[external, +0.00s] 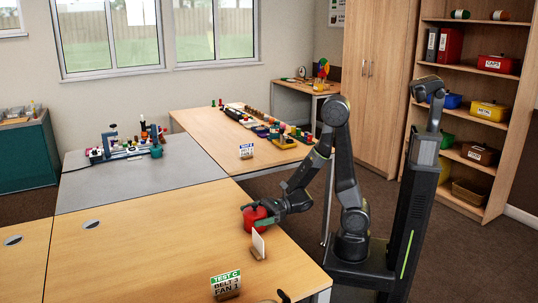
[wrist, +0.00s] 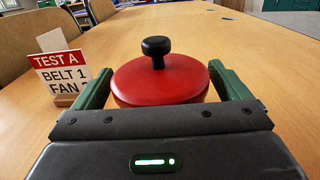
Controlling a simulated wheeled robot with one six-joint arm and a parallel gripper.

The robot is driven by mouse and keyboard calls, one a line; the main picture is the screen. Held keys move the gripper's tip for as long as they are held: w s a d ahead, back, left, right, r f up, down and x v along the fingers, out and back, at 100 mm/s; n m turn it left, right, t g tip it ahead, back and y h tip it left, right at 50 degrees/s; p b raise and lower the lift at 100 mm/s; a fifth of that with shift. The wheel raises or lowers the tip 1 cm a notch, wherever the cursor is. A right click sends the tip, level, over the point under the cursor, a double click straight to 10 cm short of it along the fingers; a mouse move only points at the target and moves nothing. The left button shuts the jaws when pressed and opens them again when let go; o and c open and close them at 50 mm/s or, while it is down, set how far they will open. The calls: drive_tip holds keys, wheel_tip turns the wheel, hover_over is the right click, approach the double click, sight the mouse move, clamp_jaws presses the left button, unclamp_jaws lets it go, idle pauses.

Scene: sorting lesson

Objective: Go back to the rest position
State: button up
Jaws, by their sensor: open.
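My gripper (wrist: 166,95) is open, with its green fingers on either side of a red round pot or lid with a black knob (wrist: 160,83). The red thing stands upright on the wooden table (external: 140,235), near its right edge. In the external view my gripper (external: 258,210) is low over the table at the red thing (external: 255,218). I cannot tell whether the fingers touch it. My arm is stretched out to the left from my base, away from the column.
A "TEST A" card (wrist: 62,75) stands close to the left finger. A "TEST C" card (external: 226,284) stands at the front edge and another card (external: 246,151) farther back. Several coloured items line the far table. A shelf (external: 468,100) with bins stands behind me. The table's middle is clear.

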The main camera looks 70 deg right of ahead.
wheel_tip(320, 180, up, 11)
drive_tip(key=p, duration=0.6)
drive_tip(key=shift+s+d, duration=0.1)
drive_tip(key=w+d+m+t+h+b, duration=0.1)
drive_tip(key=w+d+m+t+h, duration=0.1)
drive_tip(key=w+d, duration=0.6)
drive_tip(key=w+d+m+t+h+b, duration=0.1)
drive_tip(key=w+d+m+h, duration=0.3)
drive_tip(key=d, duration=1.1)
drive_tip(key=w+t+h, duration=0.1)
drive_tip(key=w+h, duration=0.1)
drive_tip(key=w, duration=0.2)
drive_tip(key=shift+f, duration=0.4)
drive_tip(key=shift+s, duration=0.1)
